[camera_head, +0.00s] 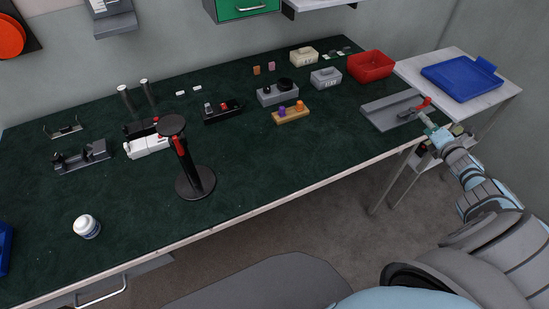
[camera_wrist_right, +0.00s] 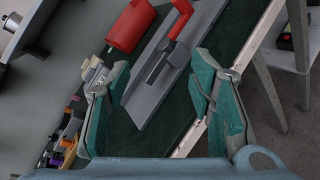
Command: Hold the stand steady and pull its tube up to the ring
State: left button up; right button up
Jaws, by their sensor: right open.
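The stand (camera_head: 195,180) is black and upright near the front middle of the table, with a round base, a column and a flat disc on top. A red part (camera_head: 181,146) sits on the upper column, just under the disc; I cannot tell whether it is the ring or a lever. The tube's own edges are too small to tell apart from the column. My right gripper (camera_head: 436,133) is open and empty at the table's right end, far from the stand; its teal fingers also show in the right wrist view (camera_wrist_right: 160,72). My left gripper is not in view.
A grey channel (camera_head: 388,112) with a red handle (camera_head: 424,104) lies beside my right gripper. A red bin (camera_head: 371,66) and a blue tray (camera_head: 461,77) are behind. White and black devices (camera_head: 148,146) stand close behind the stand. A white bottle (camera_head: 87,227) is left. Table right of the stand is clear.

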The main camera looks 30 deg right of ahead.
jog(key=w+d+r+n+t, duration=0.2)
jog(key=r+n, duration=0.1)
jog(key=r, duration=0.5)
jog(key=w+d+r+n+t, duration=0.1)
jog(key=r+n, duration=0.2)
jog(key=r, duration=0.4)
jog(key=w+a+n+t+y, duration=0.1)
jog(key=w+a+n+y, duration=0.1)
jog(key=w+a+y, duration=0.4)
jog(key=m+g+y, duration=0.5)
jog(key=m+y, duration=0.9)
jog(key=m, duration=0.7)
send_near(187, 153)
jog(key=x, duration=1.1)
jog(key=shift+f, duration=0.1)
jog(key=shift+w+a, duration=0.25)
jog(key=shift+w, duration=0.05)
jog(key=shift+d, duration=0.1)
